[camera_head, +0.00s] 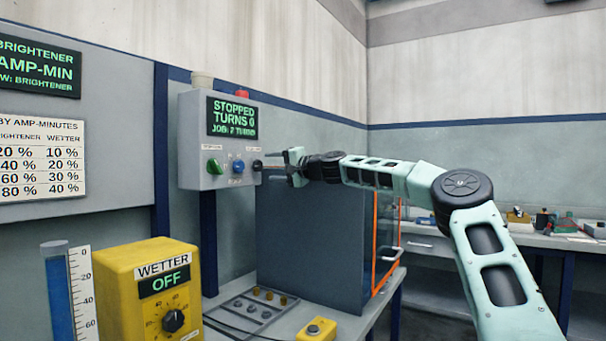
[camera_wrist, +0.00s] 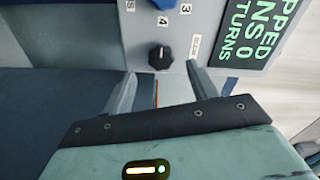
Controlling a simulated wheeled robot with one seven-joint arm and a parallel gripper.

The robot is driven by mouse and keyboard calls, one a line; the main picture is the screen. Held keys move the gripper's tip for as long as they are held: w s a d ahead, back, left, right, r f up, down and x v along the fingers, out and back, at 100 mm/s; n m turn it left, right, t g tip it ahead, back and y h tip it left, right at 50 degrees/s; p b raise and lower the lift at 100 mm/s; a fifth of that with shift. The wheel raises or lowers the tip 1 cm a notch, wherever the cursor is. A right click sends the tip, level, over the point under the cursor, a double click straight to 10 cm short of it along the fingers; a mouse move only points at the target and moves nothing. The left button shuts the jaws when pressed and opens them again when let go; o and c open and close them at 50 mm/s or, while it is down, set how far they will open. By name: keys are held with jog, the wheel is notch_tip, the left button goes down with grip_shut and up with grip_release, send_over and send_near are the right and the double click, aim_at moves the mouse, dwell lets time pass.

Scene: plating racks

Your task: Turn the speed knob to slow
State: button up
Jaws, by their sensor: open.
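A grey control box (camera_head: 190,125) on the wall carries a green knob (camera_head: 215,167), a blue knob (camera_head: 238,167) and a black knob (camera_head: 257,165) in a row. The labels are too small to read, so I cannot tell surely which is the speed knob. My gripper (camera_head: 288,166) is open and empty, just right of the box, facing the black knob. In the wrist view the black knob (camera_wrist: 160,57) lies ahead, between the lines of the two fingertips (camera_wrist: 160,74) and apart from them. The blue knob (camera_wrist: 163,3) shows at the top edge.
The box's screen (camera_head: 232,117) reads STOPPED, TURNS 0. Below stands a dark tank (camera_head: 310,240) with an orange-edged frame. A yellow WETTER box (camera_head: 118,280) and a small yellow button box (camera_head: 316,330) stand in front. A workbench (camera_head: 500,235) is at the right.

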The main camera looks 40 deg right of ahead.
jog(key=b+v, duration=0.2)
jog(key=v, duration=1)
